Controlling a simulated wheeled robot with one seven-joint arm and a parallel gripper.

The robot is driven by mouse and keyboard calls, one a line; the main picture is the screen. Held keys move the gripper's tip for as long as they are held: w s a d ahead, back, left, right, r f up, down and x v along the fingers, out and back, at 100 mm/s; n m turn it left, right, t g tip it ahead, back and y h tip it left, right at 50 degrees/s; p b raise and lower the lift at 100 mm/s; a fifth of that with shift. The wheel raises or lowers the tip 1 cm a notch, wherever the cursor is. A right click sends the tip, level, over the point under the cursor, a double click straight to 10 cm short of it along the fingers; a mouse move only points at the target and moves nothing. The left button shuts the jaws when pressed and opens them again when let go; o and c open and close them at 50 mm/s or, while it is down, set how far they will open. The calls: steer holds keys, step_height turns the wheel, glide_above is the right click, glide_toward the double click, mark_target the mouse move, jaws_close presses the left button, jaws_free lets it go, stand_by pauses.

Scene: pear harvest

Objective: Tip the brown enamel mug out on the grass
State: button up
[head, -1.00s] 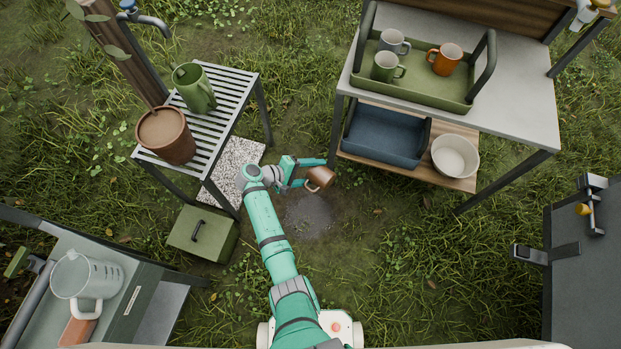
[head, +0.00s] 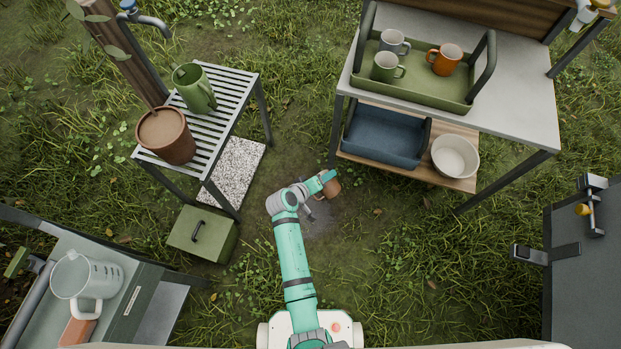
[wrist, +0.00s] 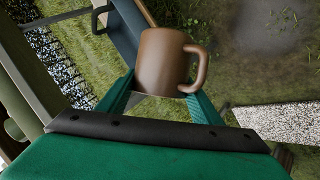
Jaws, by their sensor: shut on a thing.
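The brown enamel mug (head: 332,188) is held in my gripper (head: 325,182) above the ground, between the slatted stand and the white-topped table. In the wrist view the mug (wrist: 163,60) sits between my gripper's two fingers (wrist: 165,97), which press on its sides. Its handle points right there. The mug's inside cannot be seen in the wrist view, and its tilt is hard to tell in the head view. A greyish, wet-looking patch (head: 320,220) lies on the grass below and beside the mug.
The slatted stand (head: 222,97) holds a green jug (head: 194,88) and a brown container (head: 165,135). A green box (head: 203,233) stands on the grass. The white-topped table (head: 525,110) bears a green tray (head: 430,92) of mugs; its lower shelf holds a blue tray (head: 385,137) and white bowl (head: 455,156).

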mark_target(332, 195)
steer(key=shift+s+d+f+m+t+y, duration=0.15)
steer(key=shift+d+f+m+t+y, duration=0.15)
steer(key=shift+y, duration=0.1)
steer(key=shift+s+d+f+m+t+y+b, duration=0.3)
steer(key=shift+s+d+m+t+y+b, duration=0.1)
steer(key=shift+m+t+y, duration=0.1)
steer(key=d, duration=0.1)
steer(key=s+d+f+m+t+y, duration=0.1)
steer(key=s+m+t+y+b, duration=0.1)
steer(key=shift+s+d+f, duration=0.2)
steer(key=shift+d+f, duration=0.05)
steer(key=shift+d, duration=0.15)
steer(key=shift+s+d+f+m+t+y+b, duration=0.3)
steer(key=shift+s+d+m+t+b, duration=0.1)
steer(key=shift+d+t, duration=0.15)
steer(key=shift+s+d+f+m+t+y+b, duration=0.2)
steer(key=shift+s+d+m+t+y+b, duration=0.15)
steer(key=shift+t, duration=0.3)
steer(key=w+a+r+y, duration=0.1)
steer(key=w+a+r, duration=0.1)
steer(key=a+r, duration=0.5)
steer(key=a+n, duration=0.1)
steer(key=a, duration=0.2)
steer(key=shift+w+r, duration=0.35)
steer(key=shift+a, duration=0.1)
